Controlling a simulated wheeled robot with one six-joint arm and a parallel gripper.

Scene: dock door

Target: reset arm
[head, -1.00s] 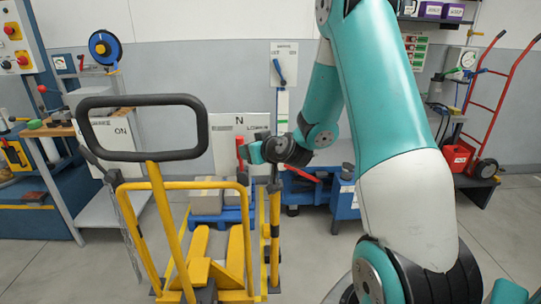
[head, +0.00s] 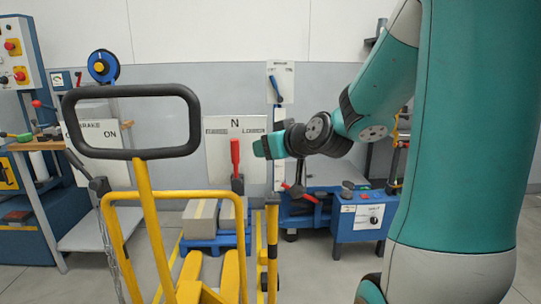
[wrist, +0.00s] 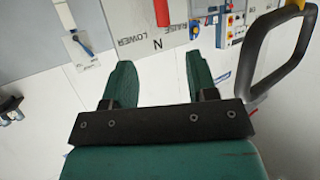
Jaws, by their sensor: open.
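My gripper (head: 265,147) is at the end of my teal arm, in the middle of the head view, near the red-handled lever (head: 236,158) and in front of the N placard (head: 222,145). In the wrist view its two green fingers (wrist: 160,82) stand wide apart with nothing between them. The red lever handle (wrist: 161,12) and the placard's lettering show beyond the fingers, the lettering upside down. The upper arm fills much of the right side of the head view.
A yellow pallet truck (head: 145,205) with a black loop handle (head: 68,120) stands at left front, grey boxes (head: 201,215) behind its frame. A blue cabinet (head: 360,218) with a knob stands behind my arm. A workbench (head: 48,145) is at far left.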

